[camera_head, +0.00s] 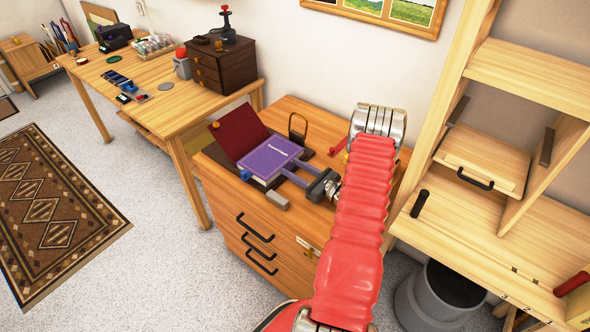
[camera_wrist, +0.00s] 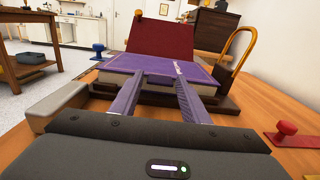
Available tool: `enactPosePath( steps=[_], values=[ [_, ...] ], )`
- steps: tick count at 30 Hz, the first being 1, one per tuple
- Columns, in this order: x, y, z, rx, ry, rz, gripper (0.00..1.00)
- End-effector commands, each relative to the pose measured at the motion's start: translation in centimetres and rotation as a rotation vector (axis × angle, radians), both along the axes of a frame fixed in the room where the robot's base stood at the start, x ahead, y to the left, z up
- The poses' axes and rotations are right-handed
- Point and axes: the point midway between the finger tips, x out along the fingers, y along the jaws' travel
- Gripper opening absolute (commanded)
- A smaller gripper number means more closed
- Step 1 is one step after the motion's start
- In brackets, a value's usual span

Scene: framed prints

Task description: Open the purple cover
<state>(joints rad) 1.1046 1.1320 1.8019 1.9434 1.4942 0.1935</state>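The purple cover (camera_head: 268,158) lies flat on top of a thick book on the wooden cabinet. In the wrist view the purple cover (camera_wrist: 155,63) is ahead, with pale page edges under its near side. A dark red panel (camera_head: 238,130) stands tilted up behind it; it also shows in the wrist view (camera_wrist: 160,40). My gripper (camera_head: 291,169) reaches the near right side of the book, its two purple-looking fingers apart. In the wrist view my gripper (camera_wrist: 166,76) has its fingertips at the cover's near edge; whether they touch it is unclear.
A grey block (camera_head: 277,200) and a blue knob (camera_head: 245,175) are beside the book. A looped metal stand (camera_head: 298,128) is behind it, and a red-knobbed piece (camera_wrist: 285,133) lies to the right. A shelf unit (camera_head: 490,190) stands close on the right.

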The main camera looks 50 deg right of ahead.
Motion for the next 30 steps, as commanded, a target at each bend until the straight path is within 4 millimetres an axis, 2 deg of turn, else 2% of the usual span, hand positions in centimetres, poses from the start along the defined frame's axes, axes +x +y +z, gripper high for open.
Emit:
enactPosePath(
  steps=[2,17,30],
  values=[
    [-0.01,0.0,0.0,0.0,0.0,0.0,0.36],
    [-0.02,0.0,0.01,0.0,0.0,0.0,0.01],
    [-0.24,-0.28,0.29,-0.002,0.01,-0.006,0.0]
  ],
)
